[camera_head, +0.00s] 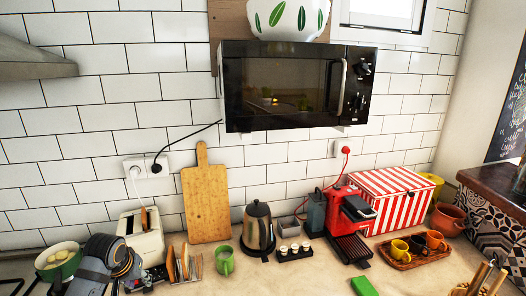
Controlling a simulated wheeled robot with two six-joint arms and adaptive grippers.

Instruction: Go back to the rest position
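My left arm comes in at the lower left, over the counter. Its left gripper (138,284) is low in the picture, in front of the toaster and left of the toast rack. It is small and partly cut off by the bottom edge, so I cannot tell if its fingers are open or shut. I see nothing clearly held in it. My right gripper is not in view.
Near my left arm are a green pot (58,262), a white toaster (143,240), a toast rack (184,264) and a green mug (224,260). A kettle (258,228), red coffee machine (348,212) and cup tray (400,262) stand further right. A microwave (285,88) hangs above.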

